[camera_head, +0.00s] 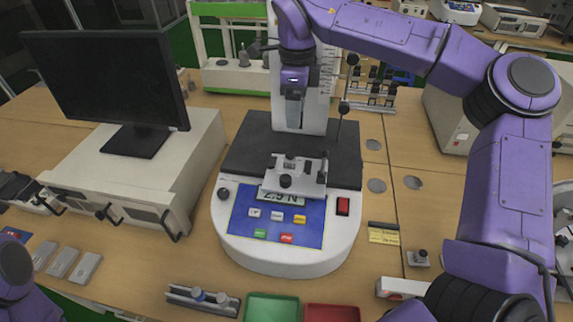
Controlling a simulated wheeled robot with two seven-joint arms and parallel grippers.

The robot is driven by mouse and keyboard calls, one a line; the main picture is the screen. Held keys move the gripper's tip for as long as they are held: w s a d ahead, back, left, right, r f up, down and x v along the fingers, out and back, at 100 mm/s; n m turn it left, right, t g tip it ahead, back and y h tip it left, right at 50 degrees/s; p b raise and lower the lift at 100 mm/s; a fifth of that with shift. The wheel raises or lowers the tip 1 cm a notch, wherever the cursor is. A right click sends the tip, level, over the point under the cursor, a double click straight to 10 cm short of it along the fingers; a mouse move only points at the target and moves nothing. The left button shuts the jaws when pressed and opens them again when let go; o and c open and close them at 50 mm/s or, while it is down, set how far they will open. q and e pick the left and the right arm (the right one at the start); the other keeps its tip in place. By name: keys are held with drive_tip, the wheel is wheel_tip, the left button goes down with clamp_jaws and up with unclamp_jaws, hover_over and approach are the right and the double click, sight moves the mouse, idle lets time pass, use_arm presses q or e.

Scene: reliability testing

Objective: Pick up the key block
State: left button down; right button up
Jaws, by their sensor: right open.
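My right gripper (294,112) hangs pointing down over the back of the white and black force tester (240,240); it is open, and I see nothing between its fingers. A metal fixture block (312,182) with dark knobs sits on the tester, in front of and below the gripper, apart from it. Three small flat grey blocks (88,267) lie in a row on the table at the lower left, far from the gripper. Which piece is the key block I cannot tell for sure. Part of my left arm shows at the lower left edge; its gripper is out of view.
A monitor (105,80) stands on a beige case (200,150) at left. A green tray (272,308) and a red tray (332,313) lie at the front, beside a metal rail holder (180,293). My right arm spans the right side.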

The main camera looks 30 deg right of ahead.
drive_tip(key=b, duration=0.4)
hover_over(293, 155)
wheel_tip(293, 155, down, 5)
drive_tip(key=shift+f, duration=0.1)
wheel_tip(293, 155, down, 10)
drive_tip(key=shift+r+p, duration=0.15)
drive_tip(key=shift+p, duration=0.85)
drive_tip(key=shift+f, duration=0.35)
clamp_jaws()
